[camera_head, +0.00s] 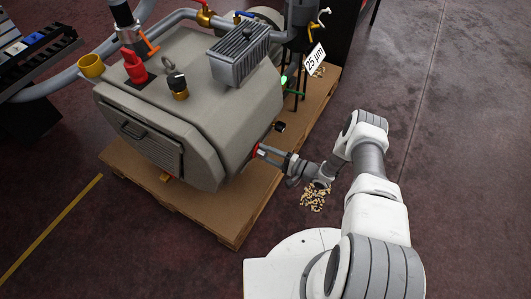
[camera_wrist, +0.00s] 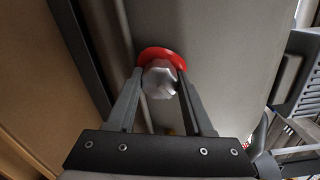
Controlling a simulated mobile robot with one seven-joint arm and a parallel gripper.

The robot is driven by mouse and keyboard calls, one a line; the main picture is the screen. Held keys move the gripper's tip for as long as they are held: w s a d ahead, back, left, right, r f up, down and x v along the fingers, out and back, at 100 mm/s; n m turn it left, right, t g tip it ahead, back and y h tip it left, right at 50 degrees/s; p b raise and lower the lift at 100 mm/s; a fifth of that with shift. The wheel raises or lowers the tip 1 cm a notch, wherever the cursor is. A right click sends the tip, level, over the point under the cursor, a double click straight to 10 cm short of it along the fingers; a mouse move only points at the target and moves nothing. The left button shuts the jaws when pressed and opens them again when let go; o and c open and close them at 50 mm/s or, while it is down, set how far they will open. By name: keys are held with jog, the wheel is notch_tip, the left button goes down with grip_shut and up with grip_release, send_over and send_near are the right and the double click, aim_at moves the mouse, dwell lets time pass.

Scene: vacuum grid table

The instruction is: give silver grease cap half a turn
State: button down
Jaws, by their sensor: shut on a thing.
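The silver grease cap (camera_wrist: 160,80) is a faceted metal knob in front of a red ring (camera_wrist: 152,53) on the side of the grey machine (camera_wrist: 215,50). In the wrist view my gripper (camera_wrist: 160,88) has one finger on each side of the cap and is shut on it. In the head view my gripper (camera_head: 262,153) meets the lower right side of the machine (camera_head: 190,105), at a small red spot. The cap itself is hidden there by the fingers or too small to make out.
The machine stands on a brown pallet (camera_head: 225,222). A small dark knob (camera_head: 279,127) sticks out just above my gripper. Small tan pieces (camera_head: 314,198) lie on the floor below my wrist. A sign reading 25 µm (camera_head: 316,57) is at the back right. The floor on the right is clear.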

jog(key=m, duration=0.5)
jog(key=shift+a+m, duration=0.15)
jog(key=shift+m, duration=0.25)
jog(key=shift+w, duration=0.1)
dwell(0.3)
jog(key=shift+c, duration=1.4)
grip_release()
jog(key=p+v, duration=0.2)
jog(key=v, duration=1.5)
jog(key=shift+d+f, duration=0.25)
jog(key=shift+d, duration=0.05)
